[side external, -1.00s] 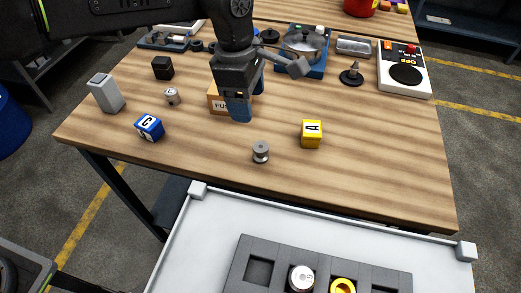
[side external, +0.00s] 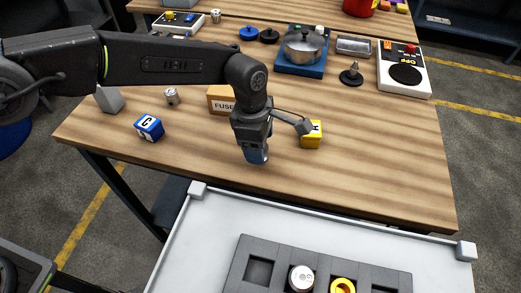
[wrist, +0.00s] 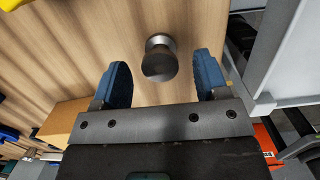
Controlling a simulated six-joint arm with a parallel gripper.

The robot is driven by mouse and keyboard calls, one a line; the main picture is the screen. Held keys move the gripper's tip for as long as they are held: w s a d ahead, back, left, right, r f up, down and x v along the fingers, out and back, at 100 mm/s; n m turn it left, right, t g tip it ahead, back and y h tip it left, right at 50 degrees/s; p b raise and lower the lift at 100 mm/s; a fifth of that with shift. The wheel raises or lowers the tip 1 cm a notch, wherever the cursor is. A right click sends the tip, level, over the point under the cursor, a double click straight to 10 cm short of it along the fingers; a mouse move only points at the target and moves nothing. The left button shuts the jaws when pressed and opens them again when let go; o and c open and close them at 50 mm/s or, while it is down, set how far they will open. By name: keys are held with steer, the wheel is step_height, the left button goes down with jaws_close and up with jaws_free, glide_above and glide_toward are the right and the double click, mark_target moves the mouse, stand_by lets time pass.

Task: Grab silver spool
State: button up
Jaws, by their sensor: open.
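The silver spool (wrist: 159,58) stands on the wooden table in the wrist view, a little beyond the fingertips and roughly between their lines. In the side view it is hidden behind my gripper (side external: 256,156). My gripper, also in the wrist view (wrist: 163,80), is open, with its two blue fingers apart and nothing between them. The spool looks apart from both fingers.
A yellow block (side external: 312,134) stands right of my gripper. A FUSE box (side external: 221,99) and a blue block (side external: 149,128) are to its left. A white tray (side external: 215,222) with a grey slotted holder (side external: 243,250) lies in front of the table edge.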

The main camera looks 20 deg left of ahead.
step_height(320, 180, down, 2)
steer(key=shift+d, duration=0.15)
steer(key=c, duration=1)
